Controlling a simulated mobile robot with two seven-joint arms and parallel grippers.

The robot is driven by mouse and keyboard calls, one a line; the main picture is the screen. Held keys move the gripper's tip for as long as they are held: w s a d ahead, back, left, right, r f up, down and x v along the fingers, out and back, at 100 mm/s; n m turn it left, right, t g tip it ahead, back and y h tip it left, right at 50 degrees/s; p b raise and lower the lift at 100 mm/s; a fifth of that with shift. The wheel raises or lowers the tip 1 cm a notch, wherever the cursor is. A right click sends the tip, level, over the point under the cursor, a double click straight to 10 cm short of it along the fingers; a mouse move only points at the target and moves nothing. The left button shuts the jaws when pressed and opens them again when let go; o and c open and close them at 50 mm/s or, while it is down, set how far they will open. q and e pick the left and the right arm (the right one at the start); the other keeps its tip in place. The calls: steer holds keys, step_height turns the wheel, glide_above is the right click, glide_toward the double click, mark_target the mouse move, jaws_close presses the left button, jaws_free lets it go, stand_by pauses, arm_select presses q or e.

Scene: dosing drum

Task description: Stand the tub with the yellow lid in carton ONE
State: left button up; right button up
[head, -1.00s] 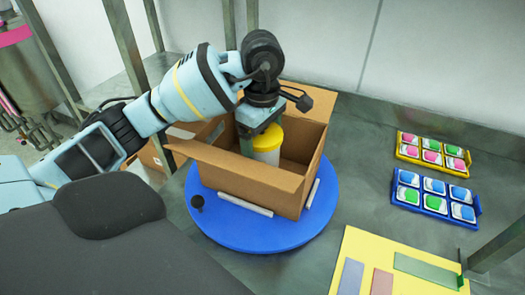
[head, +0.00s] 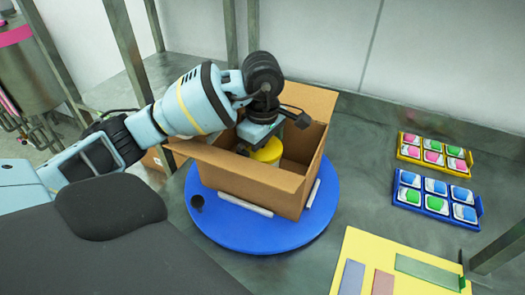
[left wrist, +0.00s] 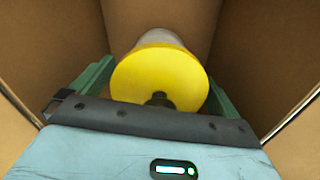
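The tub with the yellow lid (head: 268,152) is inside the open brown carton (head: 240,183), low between its walls. I cannot read any marking on the carton. My left gripper (head: 260,138) reaches down into the carton from above. In the left wrist view its green fingers lie on both sides of the tub (left wrist: 158,76), shut on it just below the lid. The carton's walls (left wrist: 62,35) surround them. The tub's base is hidden, so I cannot tell whether it touches the carton floor. My right gripper is not in view.
The carton stands on a blue round turntable (head: 265,238) with pale bars beside it. To the right are a yellow tray (head: 433,157) and a blue tray (head: 436,199) of small coloured packs. A yellow board (head: 375,250) lies at the front right. Metal posts (head: 127,50) rise behind.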

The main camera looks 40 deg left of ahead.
arm_select(q)
steer(key=shift+r, duration=0.25)
step_height(320, 180, up, 10)
steer(key=shift+r+p, duration=0.15)
steer(key=shift+p, duration=0.85)
steer(key=shift+r, duration=0.75)
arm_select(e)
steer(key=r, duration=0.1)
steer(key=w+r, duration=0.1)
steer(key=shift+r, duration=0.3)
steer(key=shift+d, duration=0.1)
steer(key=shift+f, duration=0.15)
